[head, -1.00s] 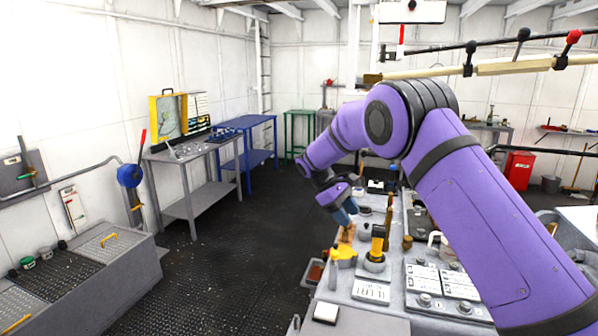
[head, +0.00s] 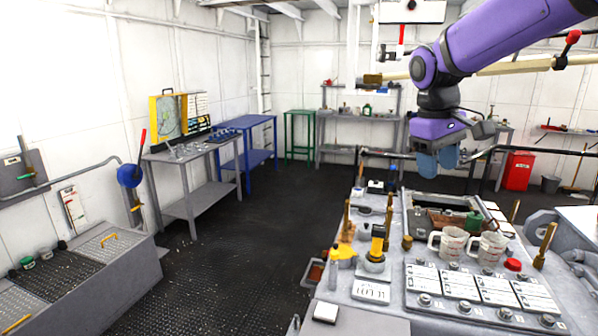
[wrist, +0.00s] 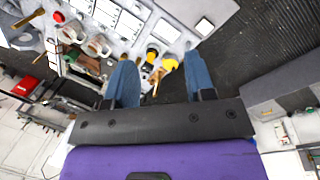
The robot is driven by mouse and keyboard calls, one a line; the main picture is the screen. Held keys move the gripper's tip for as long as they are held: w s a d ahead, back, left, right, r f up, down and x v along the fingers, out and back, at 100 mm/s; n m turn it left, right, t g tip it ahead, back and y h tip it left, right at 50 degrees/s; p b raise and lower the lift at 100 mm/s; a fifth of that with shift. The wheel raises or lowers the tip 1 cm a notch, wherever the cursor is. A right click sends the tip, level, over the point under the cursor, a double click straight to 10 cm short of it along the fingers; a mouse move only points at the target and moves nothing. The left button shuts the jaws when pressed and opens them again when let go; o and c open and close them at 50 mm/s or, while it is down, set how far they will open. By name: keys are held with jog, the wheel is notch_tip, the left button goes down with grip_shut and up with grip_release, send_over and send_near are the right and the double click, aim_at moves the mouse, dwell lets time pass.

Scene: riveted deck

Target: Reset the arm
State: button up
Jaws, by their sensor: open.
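My gripper (head: 436,166) hangs from my purple arm in the upper right of the head view, above the far part of the grey console. Its blue fingers point down and hold nothing. In the wrist view my gripper (wrist: 160,82) shows its two blue fingers spread apart, with the console top beyond the gap. The fingers appear to be clear of everything on the console (head: 395,318).
Blue (head: 262,158) and green tables stand behind. The dark floor (head: 240,270) at left is clear.

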jog(key=s+d+m+t+y, duration=0.1)
jog(key=s+d+m+t, duration=0.1)
jog(key=s, duration=1)
jog(key=s+d+f+m+t+y, duration=0.1)
jog(key=s+d+m+t, duration=0.1)
jog(key=s, duration=1)
jog(key=shift+s+f+m+t, duration=0.15)
jog(key=shift+s+m+t, duration=0.1)
jog(key=shift+m+t, duration=0.3)
